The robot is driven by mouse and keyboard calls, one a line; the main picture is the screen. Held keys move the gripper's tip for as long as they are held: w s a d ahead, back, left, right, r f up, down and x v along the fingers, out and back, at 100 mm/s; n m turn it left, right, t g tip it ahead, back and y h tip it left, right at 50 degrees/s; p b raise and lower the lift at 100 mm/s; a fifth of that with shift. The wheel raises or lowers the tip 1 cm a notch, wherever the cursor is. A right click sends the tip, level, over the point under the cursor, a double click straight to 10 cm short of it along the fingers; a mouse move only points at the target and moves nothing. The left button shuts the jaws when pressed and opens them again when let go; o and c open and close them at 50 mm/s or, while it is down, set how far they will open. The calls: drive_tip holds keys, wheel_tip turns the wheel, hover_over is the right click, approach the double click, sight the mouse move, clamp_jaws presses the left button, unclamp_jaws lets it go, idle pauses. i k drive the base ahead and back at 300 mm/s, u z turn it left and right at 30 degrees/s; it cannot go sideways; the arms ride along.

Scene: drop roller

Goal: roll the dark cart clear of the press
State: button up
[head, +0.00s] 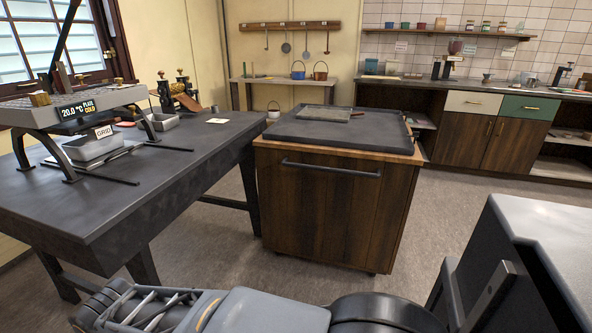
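The dark cart (320,210) stands in the middle of the head view. It has dark wood-plank sides, a light wood rim, a dark tray-like top and a black bar handle (331,168) on the side facing me. It stands close to the right end of the dark table; I cannot tell whether they touch. My arm crosses the bottom edge, apart from the cart; no gripper fingers show.
The dark table (190,165) fills the left side. A grey slab (323,113) lies on the cart's top. A bench (280,82) and a wood cabinet counter (460,135) line the back. Bare floor (440,215) lies right of the cart and in front of it.

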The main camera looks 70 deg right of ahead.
sight(342, 206)
drive_tip(key=u, duration=1.4)
drive_tip(key=k, duration=0.95)
drive_tip(key=z, duration=1.9)
drive_tip(key=i, duration=0.5)
drive_tip(key=u, duration=0.05)
